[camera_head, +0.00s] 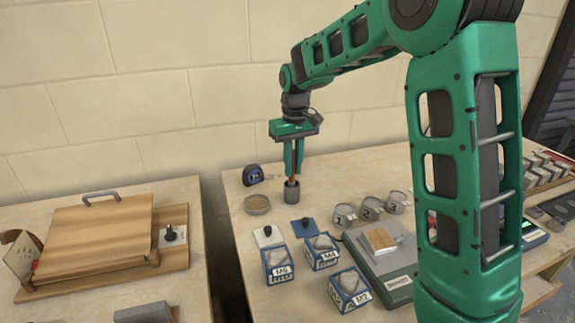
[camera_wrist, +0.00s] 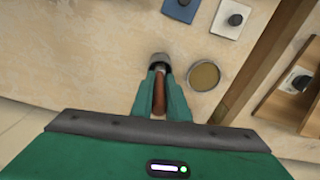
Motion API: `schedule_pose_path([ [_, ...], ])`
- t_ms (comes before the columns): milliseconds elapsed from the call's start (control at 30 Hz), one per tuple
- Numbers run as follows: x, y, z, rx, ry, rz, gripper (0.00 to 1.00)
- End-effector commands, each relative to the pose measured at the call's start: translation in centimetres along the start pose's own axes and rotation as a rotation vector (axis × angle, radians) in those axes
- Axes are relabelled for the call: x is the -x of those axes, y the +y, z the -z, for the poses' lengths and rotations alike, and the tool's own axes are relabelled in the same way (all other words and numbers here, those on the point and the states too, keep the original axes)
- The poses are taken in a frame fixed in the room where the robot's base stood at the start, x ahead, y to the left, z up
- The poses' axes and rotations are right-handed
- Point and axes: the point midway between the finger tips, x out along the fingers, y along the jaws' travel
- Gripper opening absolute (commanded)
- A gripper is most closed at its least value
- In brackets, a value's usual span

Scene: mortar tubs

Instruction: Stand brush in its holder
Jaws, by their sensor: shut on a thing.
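The brush (camera_head: 293,162) shows as a slim brown handle, upright between the fingers of my gripper (camera_head: 296,170). My gripper points down and is shut on it; the brown handle also shows between the green fingers in the wrist view (camera_wrist: 159,96). The holder (camera_head: 292,192) is a small dark grey cup standing on the table directly below the brush; it shows just beyond the fingertips in the wrist view (camera_wrist: 160,60). The brush's lower end meets the cup's mouth in the head view. How far it is inside is hidden.
A round shallow dish (camera_head: 257,204) stands close left of the holder, with a tape measure (camera_head: 252,175) behind. Blue-framed boxes (camera_head: 277,263), numbered cups (camera_head: 371,206) and a scale (camera_head: 385,258) stand nearer. A gap separates the left table with its wooden box (camera_head: 95,235).

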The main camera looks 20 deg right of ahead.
Motion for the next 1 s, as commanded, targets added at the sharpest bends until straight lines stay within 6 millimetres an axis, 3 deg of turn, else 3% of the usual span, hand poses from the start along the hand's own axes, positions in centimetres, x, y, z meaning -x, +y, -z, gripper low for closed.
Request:
schedule_pose_path([
  [233, 0.0, 0.0, 0.0, 0.000, 0.000, 0.000, 0.00],
  [267, 0.0, 0.0, 0.0, 0.000, 0.000, 0.000, 0.17],
  [300, 0.0, 0.0, 0.0, 0.000, 0.000, 0.000, 0.26],
  [367, 0.0, 0.0, 0.0, 0.000, 0.000, 0.000, 0.36],
  [733, 0.5, 0.0, 0.1, 0.001, 0.002, 0.000, 0.36],
  [1000, 4.8, 0.0, 0.2, 0.000, 0.004, 0.000, 0.36],
])
